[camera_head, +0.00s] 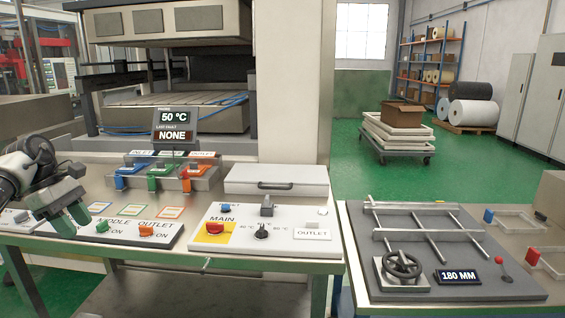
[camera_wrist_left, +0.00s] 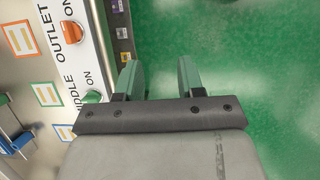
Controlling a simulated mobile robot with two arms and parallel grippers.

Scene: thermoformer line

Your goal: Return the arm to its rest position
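My left gripper (camera_head: 65,217) is at the left of the head view, above the front left part of the panel bench. Its two green fingers point down over the left end of the switch panel. In the left wrist view the fingers (camera_wrist_left: 160,82) stand apart with nothing between them, and the green floor lies beyond. My right arm and gripper are in neither view.
The switch panel (camera_head: 180,240) has an orange OUTLET switch (camera_head: 146,229). The MAIN panel (camera_head: 268,246) stands beside it. A display (camera_head: 174,125) reads 50 °C and NONE. A second bench with a handwheel (camera_head: 402,265) is at right. Open floor lies behind it.

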